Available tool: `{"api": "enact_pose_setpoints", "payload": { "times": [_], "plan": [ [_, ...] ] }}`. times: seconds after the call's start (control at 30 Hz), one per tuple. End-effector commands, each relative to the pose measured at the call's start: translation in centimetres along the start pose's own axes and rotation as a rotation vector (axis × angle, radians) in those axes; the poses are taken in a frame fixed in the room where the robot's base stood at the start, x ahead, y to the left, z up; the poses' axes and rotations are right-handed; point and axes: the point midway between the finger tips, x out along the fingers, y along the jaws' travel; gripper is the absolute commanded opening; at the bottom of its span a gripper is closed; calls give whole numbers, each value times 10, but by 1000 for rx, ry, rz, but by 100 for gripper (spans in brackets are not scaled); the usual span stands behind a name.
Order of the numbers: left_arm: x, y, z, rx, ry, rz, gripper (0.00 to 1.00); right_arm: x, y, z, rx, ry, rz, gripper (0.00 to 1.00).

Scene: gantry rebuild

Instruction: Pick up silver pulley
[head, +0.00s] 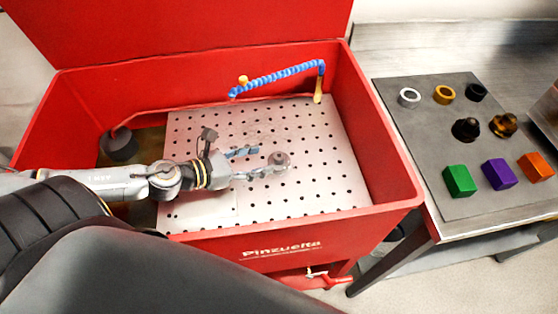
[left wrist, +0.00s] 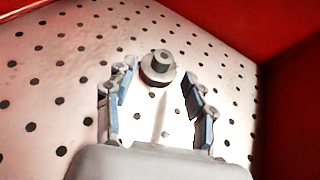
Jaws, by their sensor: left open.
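The silver pulley (head: 279,159) lies on the perforated metal plate (head: 310,195) inside the red basin. In the left wrist view the pulley (left wrist: 158,67) shows as a grey disc with a narrower hub, just beyond and between my fingertips. My left gripper (head: 256,162) is open over the plate, its fingers pointing at the pulley. In the left wrist view the blue-padded fingers of the gripper (left wrist: 158,84) stand wide apart with nothing held between them. I cannot tell whether a finger touches the pulley. My right gripper is not in view.
Red basin walls (head: 375,135) surround the plate. A blue hose (head: 280,77) with a yellow nozzle hangs at the back. At right, a table with a grey mat (head: 425,130) holds rings, dark and amber parts, and green, purple and orange blocks. The plate around the pulley is clear.

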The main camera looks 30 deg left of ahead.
Motion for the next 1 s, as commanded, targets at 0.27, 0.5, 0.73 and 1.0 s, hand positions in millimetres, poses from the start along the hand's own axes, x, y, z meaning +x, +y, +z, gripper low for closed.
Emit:
{"api": "enact_pose_setpoints", "payload": {
  "times": [0.27,0.5,0.73,1.0],
  "plan": [
    [13,0,0,3,2,-1,54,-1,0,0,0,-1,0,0],
    [21,0,3,2,0,2,54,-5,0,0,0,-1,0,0],
    [43,-3,8,3,-1,1,54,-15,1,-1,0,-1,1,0],
    [64,-4,5,3,2,0,54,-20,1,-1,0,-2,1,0]
  ]
}}
